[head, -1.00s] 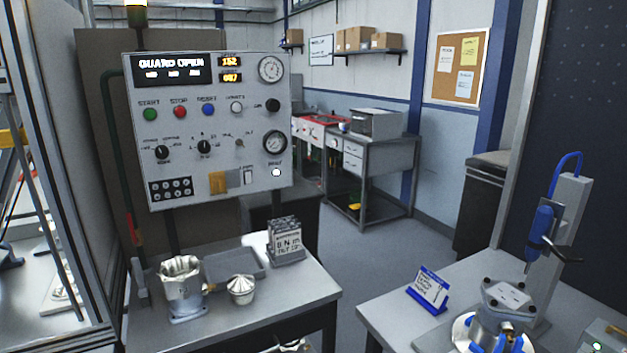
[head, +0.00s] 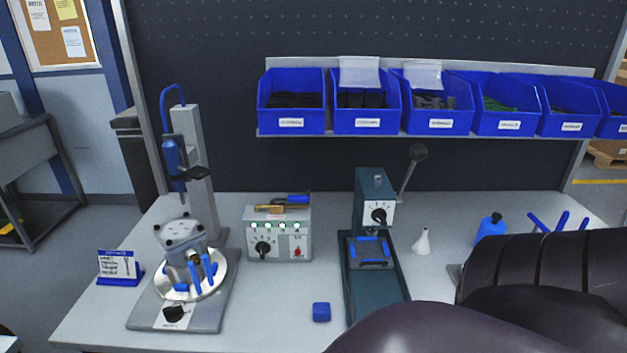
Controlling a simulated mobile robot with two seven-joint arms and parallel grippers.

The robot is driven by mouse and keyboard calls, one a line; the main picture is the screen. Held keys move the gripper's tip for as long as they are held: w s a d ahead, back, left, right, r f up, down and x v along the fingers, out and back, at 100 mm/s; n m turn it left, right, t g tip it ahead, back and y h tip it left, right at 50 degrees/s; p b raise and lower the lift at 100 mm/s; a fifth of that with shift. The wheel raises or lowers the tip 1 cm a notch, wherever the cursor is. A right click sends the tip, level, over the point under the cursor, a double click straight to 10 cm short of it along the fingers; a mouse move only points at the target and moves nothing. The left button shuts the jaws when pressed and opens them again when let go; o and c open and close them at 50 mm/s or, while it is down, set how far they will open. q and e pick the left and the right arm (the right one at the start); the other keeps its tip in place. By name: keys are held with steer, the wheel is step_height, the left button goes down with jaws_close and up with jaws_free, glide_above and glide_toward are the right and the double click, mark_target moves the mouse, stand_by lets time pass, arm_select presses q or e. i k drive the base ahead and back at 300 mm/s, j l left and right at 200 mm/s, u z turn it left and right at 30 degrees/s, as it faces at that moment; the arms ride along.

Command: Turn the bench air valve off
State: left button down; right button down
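A grey control box (head: 278,234) stands on the bench between the round fixture and the press. On its top lies a brass piece (head: 269,209) with a blue handle (head: 298,199) at its right; this looks like the bench air valve. The blue handle appears to lie roughly level, in line with the brass piece, but it is too small to be sure. The box front has a black knob (head: 263,248), a row of green lights and a red part. Neither gripper is in view.
A round clamping fixture (head: 188,270) with a blue screwdriver on a post (head: 198,160) stands left. A lever press (head: 375,240) stands right of the box. A blue block (head: 321,312), white bottle (head: 422,242) and blue bins (head: 292,100) are around. Dark rounded shapes cover the lower right.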

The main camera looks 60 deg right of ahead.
mark_target(291, 198)
steer(key=z, duration=1.4)
